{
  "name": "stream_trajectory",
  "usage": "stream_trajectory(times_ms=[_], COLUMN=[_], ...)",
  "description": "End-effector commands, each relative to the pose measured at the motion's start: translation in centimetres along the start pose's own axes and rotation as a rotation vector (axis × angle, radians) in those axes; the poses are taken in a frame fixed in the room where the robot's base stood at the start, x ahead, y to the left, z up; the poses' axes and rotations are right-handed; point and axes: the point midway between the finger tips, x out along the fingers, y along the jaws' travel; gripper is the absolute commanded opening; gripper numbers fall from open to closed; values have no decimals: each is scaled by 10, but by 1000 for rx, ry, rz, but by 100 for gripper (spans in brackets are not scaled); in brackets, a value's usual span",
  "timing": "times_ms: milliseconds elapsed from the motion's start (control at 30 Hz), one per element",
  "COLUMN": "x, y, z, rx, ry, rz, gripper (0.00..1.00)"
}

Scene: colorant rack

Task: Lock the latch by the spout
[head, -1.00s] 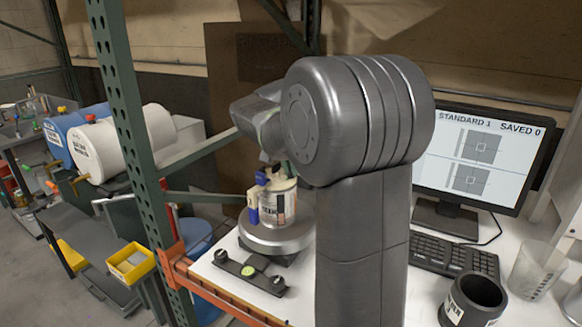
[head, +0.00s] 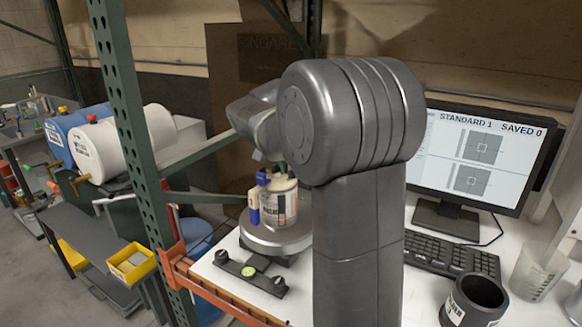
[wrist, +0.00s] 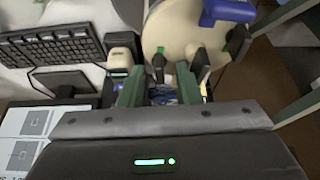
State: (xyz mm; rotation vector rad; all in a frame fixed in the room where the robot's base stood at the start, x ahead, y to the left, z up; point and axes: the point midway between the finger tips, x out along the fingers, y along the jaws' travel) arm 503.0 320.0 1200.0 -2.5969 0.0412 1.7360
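A cream-lidded can (head: 282,207) with a printed label stands upright on a round scale (head: 272,241). A blue piece (head: 258,190) sits on its left side. In the wrist view the pale lid (wrist: 181,27) shows at the top, with the blue piece (wrist: 228,12) at its upper right. Two dark upright latch-like pieces (wrist: 158,66) (wrist: 200,66) stand at its near rim; I cannot tell which is by the spout. My gripper (wrist: 160,72) is open, its green-grey fingers apart, with the left dark piece seen between the tips. Contact is unclear. In the head view my arm hides the fingertips.
A keyboard (head: 450,254) and a monitor (head: 480,160) are at the right, with a black cup (head: 474,302) and a clear beaker (head: 536,272) in front. A green rack post (head: 130,125) stands left of the scale.

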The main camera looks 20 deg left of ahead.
Motion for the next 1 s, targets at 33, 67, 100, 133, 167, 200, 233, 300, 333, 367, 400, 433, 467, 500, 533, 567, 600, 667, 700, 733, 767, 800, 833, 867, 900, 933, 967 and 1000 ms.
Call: stream_trajectory(times_ms=[33, 67, 100, 133, 167, 200, 233, 300, 333, 367, 400, 433, 467, 500, 533, 567, 600, 667, 700, 733, 767, 800, 833, 867, 900, 933, 967, 1000], x=[0, 0, 0, 0, 0, 0, 0, -3, -6, -9, -14, -19, -24, -33, -40, -46, -56, -71, -80, -86, -93, -101, -107, -112, -118, -122, -126, -129], y=[0, 0, 0, 0, 0, 0, 0, 0, 0, -1, -1, -1, -1, 0, -1, -1, -1, -1, -1, -1, -1, -1, -1, -1, -1, -1, -1, 0], z=[0, 0, 0, 0, 0, 0, 0, 0, 0, 0, 0, 0, 0, 0, -1, 0, 0, 0, 0, 0, 0, 0, 0, 0, 0, 0, 0, 0], rx=[0, 0, 0, 0, 0, 0, 0, 0, 0, -1, -1, 0, 0, 0, 0, 0, 0, 0, 0, 0, 0, 0, 0, 0, -1, 0, 0, 0], ry=[0, 0, 0, 0, 0, 0, 0, 1, 1, 2, 3, 3, 4, 3, 4, 4, 4, 4, 3, 3, 3, 3, 2, 3, 2, 2, 1, 1], rz=[0, 0, 0, 0, 0, 0, 0, -1, -1, -2, -3, -3, -4, -4, -5, -4, -4, -5, -4, -4, -4, -4, -4, -4, -3, -3, -2, -2], gripper=[30, 30, 30, 30, 30, 30, 30, 30, 30, 30, 30, 30, 30, 30, 30, 30, 30, 30, 30, 30, 30, 30, 30, 30, 30, 30, 30, 30])
